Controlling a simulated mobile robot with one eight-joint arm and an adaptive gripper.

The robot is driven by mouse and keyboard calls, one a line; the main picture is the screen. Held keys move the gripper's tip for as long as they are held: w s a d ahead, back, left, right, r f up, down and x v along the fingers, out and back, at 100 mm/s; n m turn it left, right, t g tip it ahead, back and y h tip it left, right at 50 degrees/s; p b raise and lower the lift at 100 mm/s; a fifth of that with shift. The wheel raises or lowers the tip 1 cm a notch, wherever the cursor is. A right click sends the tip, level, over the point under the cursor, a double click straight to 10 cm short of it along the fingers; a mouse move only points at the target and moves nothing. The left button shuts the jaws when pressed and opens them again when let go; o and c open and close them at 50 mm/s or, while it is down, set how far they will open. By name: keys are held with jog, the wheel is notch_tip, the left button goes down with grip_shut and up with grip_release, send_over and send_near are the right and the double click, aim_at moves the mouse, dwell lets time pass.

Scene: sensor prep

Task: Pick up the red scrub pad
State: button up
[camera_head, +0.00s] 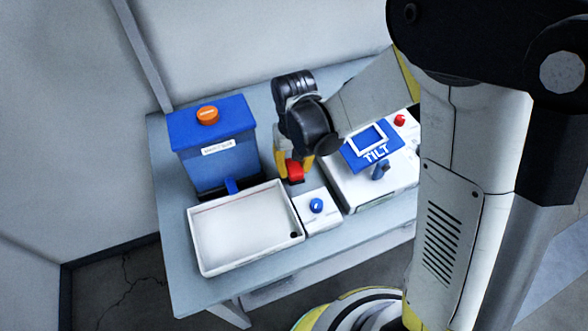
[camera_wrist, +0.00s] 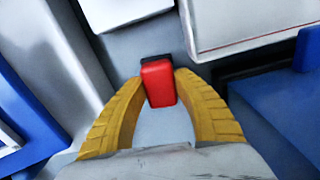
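The red scrub pad (camera_wrist: 159,84) is a small red block with a dark end, seen between my yellow fingertips in the wrist view. It also shows in the head view (camera_head: 295,171), between the fingers and behind the small white box. My gripper (camera_head: 294,168) points down over the table. In the wrist view, the fingertips of my gripper (camera_wrist: 160,80) lie against both sides of the pad, with no clear gap. I cannot tell whether the pad still touches the table.
A white tray (camera_head: 214,269) stands at the front left, with a blue bin (camera_head: 215,165) behind it. A white box with a blue knob (camera_head: 316,206) sits beside the tray. A white device marked TILT (camera_head: 374,155) stands close on the right.

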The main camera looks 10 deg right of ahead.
aim_at(294, 166)
notch_tip(294, 166, up, 10)
jog(key=p, duration=0.4)
grip_shut()
jog(key=shift+o, duration=1.7)
grip_release()
jog(key=c, duration=0.3)
